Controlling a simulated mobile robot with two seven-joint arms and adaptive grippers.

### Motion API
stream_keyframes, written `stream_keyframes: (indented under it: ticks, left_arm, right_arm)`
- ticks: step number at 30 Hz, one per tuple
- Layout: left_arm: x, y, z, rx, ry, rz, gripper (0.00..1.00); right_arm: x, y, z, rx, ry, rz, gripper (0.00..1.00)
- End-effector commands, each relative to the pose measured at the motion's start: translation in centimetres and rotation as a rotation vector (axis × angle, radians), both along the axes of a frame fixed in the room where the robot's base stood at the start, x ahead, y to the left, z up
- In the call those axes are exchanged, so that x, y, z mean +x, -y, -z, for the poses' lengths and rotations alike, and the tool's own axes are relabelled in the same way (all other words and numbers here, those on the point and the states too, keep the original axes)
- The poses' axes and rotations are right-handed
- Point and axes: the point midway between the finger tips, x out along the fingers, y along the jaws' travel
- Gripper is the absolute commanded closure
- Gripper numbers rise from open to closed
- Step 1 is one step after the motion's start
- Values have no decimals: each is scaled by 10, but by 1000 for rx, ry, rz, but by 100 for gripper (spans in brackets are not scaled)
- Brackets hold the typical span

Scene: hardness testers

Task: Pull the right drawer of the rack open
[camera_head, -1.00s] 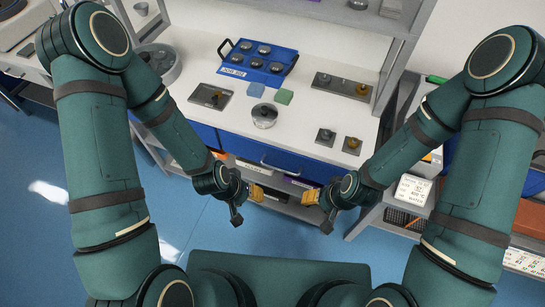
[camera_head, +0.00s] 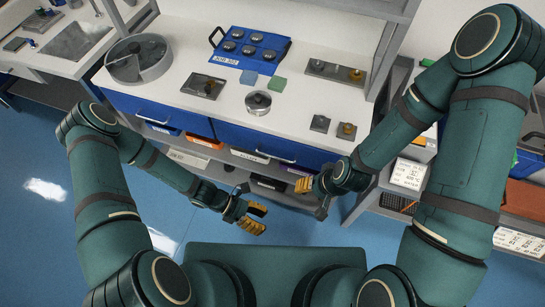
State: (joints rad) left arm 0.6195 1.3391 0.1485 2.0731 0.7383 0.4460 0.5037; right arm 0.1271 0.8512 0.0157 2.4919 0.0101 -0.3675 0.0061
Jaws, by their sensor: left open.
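The rack is a white-topped bench (camera_head: 190,115) with two blue drawers under its top. The right drawer (camera_head: 235,136) has a blue front with a pale bar handle (camera_head: 270,156), and it looks shut. The left drawer (camera_head: 130,106) also looks shut, with its own handle (camera_head: 155,121). My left gripper (camera_head: 258,218) is open and empty, in front of the rack and below the right drawer's handle in the picture. My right gripper (camera_head: 298,186) is to the right of that handle and apart from it; its fingers are seen edge-on.
On the bench top stand a round grey container (camera_head: 138,62), a blue tray of metal pieces (camera_head: 250,49), a metal puck (camera_head: 257,102) and small blocks. Labelled bins (camera_head: 188,157) fill the shelf below the drawers. A side shelf with boxes (camera_head: 409,173) stands at the right. Blue floor is clear at the left.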

Motion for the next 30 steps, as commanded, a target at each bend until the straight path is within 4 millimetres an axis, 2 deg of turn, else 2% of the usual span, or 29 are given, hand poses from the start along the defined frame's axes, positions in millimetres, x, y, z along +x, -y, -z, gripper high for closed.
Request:
stream_keyframes:
  ticks: [1, 3, 5, 9, 12, 15, 19, 23, 30]
  left_arm:
    - [9, 10, 6, -99, -152, -170, 57]
    - [31, 18, 8, -249, -348, -396, 57]
    - [54, 17, 10, -386, -495, -576, 57]
    - [100, -6, 21, -685, -729, -909, 57]
    - [119, -27, 28, -840, -814, -1055, 57]
    - [127, -39, 33, -924, -853, -1127, 57]
    - [135, -39, 32, -951, -863, -1146, 57]
    - [146, -27, 29, -947, -863, -1142, 57]
    - [181, 3, 20, -945, -860, -1141, 57]
  right_arm:
    - [0, 0, 1, 0, -1, 0, 47]
    - [-1, 0, 1, 0, -1, 0, 47]
    - [-1, 0, 2, 0, -2, -1, 47]
    - [-1, 0, 3, 0, -2, -2, 47]
    - [-1, 0, 3, 0, -2, -2, 47]
    - [-1, 0, 3, 0, -2, -2, 47]
    - [-1, 0, 3, 0, -2, -2, 47]
    - [-1, 0, 2, 0, -3, -1, 47]
    - [0, 0, 1, 0, -1, 0, 47]
